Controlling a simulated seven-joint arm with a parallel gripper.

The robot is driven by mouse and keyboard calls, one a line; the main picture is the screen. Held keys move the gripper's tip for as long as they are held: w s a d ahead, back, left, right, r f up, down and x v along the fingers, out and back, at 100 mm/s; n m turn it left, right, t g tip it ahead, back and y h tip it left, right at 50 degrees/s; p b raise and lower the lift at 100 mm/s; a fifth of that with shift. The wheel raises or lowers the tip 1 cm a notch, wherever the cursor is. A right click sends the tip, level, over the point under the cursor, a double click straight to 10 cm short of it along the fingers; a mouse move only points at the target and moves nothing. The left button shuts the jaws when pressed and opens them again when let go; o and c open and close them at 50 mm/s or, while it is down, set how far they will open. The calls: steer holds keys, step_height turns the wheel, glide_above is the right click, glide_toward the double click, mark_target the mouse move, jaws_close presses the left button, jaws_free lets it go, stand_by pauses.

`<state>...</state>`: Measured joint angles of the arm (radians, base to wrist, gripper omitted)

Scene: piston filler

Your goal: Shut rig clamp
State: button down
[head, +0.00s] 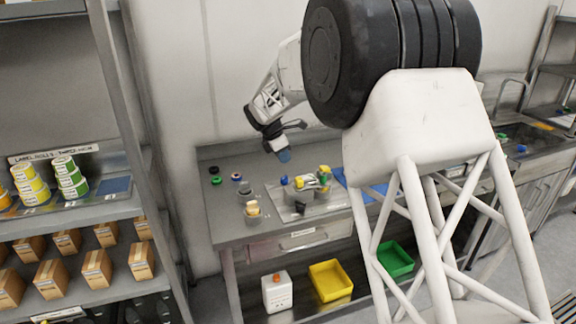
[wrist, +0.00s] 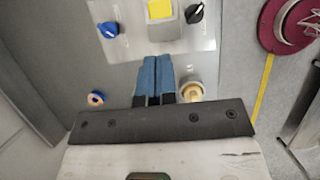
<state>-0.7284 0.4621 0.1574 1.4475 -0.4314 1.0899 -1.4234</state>
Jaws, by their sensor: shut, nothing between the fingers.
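The rig is a pale metal plate (head: 318,207) on the bench with a grey block, a blue knob (head: 284,180), a black knob (head: 300,206) and yellow parts (head: 324,170). The wrist view shows the plate (wrist: 135,42) at the top, with the blue knob (wrist: 108,30), the black knob (wrist: 195,13) and a yellow-topped block (wrist: 160,10). I cannot tell which part is the clamp or how it stands. My gripper (head: 284,156) is above the bench behind the rig, apart from it. Its blue fingertips (wrist: 155,62) are together and empty.
A cream-and-yellow round part (head: 252,209) and small ring-like parts (head: 236,177) sit on the bench left of the rig. A yellow bin (head: 330,281), green bin (head: 396,260) and white box (head: 277,292) are below. A shelf upright (head: 150,130) stands at left.

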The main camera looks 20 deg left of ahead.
steer(key=shift+s+a+r, duration=0.1)
steer(key=shift+s+r, duration=0.05)
steer(key=shift+r, duration=0.35)
steer(key=shift+s+a+f, duration=0.1)
steer(key=shift+s+a, duration=1.55)
steer(key=shift+s, duration=0.2)
steer(key=shift+f, duration=0.15)
glide_toward(296, 186)
step_height(296, 186, down, 4)
steer(key=shift+w+d+f, duration=0.2)
steer(key=shift+w+d, duration=0.35)
steer(key=shift+d, duration=0.1)
